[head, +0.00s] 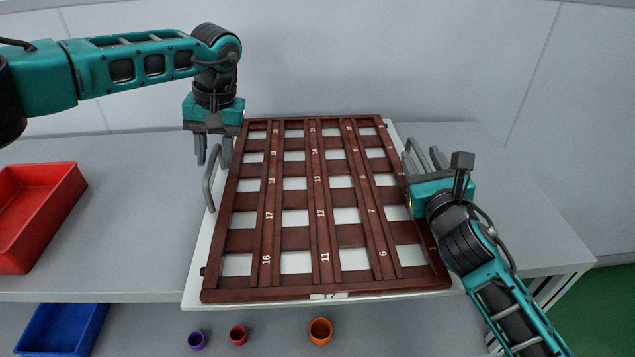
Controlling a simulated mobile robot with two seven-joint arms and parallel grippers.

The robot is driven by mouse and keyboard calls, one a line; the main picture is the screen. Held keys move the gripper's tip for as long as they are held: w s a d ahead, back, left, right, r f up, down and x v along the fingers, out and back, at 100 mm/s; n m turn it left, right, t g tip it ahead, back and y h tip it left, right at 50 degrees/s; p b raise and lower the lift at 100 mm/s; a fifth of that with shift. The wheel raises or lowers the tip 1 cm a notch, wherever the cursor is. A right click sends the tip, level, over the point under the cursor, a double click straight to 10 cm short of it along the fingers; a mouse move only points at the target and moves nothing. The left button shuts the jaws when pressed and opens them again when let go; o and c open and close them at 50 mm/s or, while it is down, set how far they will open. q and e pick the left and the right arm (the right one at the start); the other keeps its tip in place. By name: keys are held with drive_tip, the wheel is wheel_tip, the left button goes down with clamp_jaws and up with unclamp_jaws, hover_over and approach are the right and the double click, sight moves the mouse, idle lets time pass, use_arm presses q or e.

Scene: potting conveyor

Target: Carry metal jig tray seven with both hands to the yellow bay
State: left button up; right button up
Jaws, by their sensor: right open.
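A dark red-brown lattice tray (325,235) with white printed numbers lies on a white board (198,270) on the grey table. A small label on its front edge is too small to read surely. A grey bar handle (209,185) stands at the left side. My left gripper (213,152) points down at the far end of this handle, its fingers apart on either side; contact cannot be made out. My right gripper (424,160) is open at the tray's right side, over the edge; the right handle is not clearly seen. No yellow bay is in view.
A red bin (40,215) stands on the table at left, and a blue bin (62,328) lower front left. Purple (197,340), red (238,335) and orange (320,331) cups stand in front of the tray. A wall (400,60) is behind. Table right of my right arm is clear.

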use_arm(q)
drive_tip(key=shift+f, duration=0.25)
use_arm(e)
drive_tip(key=shift+w, duration=0.25)
use_arm(q)
drive_tip(key=shift+c, duration=0.3)
use_arm(e)
drive_tip(key=shift+c, duration=0.3)
use_arm(q)
clamp_jaws()
use_arm(e)
drive_tip(key=c, duration=0.7)
use_arm(q)
drive_tip(key=shift+a, duration=0.1)
use_arm(e)
clamp_jaws()
use_arm(q)
drive_tip(key=shift+a, duration=0.1)
use_arm(e)
drive_tip(key=shift+d, duration=0.1)
use_arm(q)
drive_tip(key=shift+r, duration=0.1)
use_arm(e)
drive_tip(key=shift+r, duration=0.15)
